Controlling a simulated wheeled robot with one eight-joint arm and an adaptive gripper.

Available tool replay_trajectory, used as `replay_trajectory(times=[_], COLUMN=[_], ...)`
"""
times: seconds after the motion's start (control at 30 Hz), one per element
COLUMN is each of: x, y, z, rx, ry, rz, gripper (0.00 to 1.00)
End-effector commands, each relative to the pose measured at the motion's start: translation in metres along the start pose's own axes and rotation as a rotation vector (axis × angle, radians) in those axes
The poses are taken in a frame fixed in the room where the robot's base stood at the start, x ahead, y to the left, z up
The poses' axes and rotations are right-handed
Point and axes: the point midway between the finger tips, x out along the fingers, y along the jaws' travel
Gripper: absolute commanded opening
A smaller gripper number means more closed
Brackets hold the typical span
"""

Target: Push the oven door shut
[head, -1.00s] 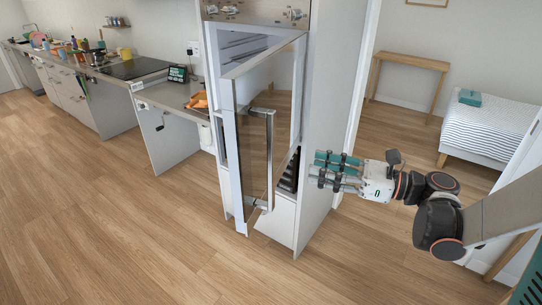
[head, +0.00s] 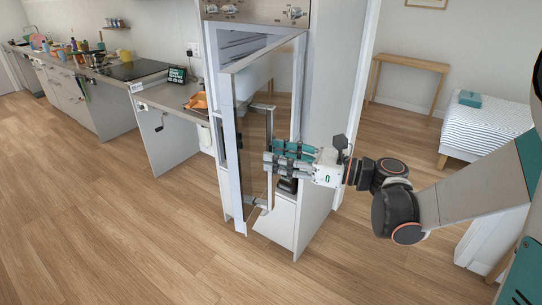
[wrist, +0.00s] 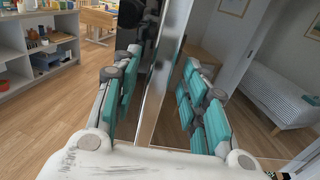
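The oven door (head: 256,150) is a tall glass panel in a light frame. It stands open at a wide angle from the tall cabinet (head: 318,190) in the head view. A vertical metal bar handle (head: 270,122) is on its face, and its lower part is partly hidden by my gripper. My gripper (head: 268,163) points left at the door, with its fingertips overlapping the handle. I cannot tell whether they touch. In the wrist view the two teal-padded fingers (wrist: 160,95) are spread, with a vertical metal edge (wrist: 165,65) showing between them.
A counter (head: 170,90) with a black hob and small items runs along the left wall. A bench-like wooden table (head: 410,64) and a bed (head: 490,128) are at the right. Wooden floor (head: 120,240) is clear in front of the cabinet.

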Motion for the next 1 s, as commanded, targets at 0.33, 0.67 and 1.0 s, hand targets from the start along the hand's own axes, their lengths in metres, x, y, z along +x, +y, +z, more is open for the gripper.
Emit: replay_trajectory(times=[0.33,0.67,1.0], x=[0.022,0.023,0.023], y=[0.0,0.0,0.0], z=[0.0,0.0,0.0], rx=[0.0,0.0,0.0], ry=[0.0,0.0,0.0], rz=[0.0,-0.001,-0.001], gripper=[0.4,0.38,0.0])
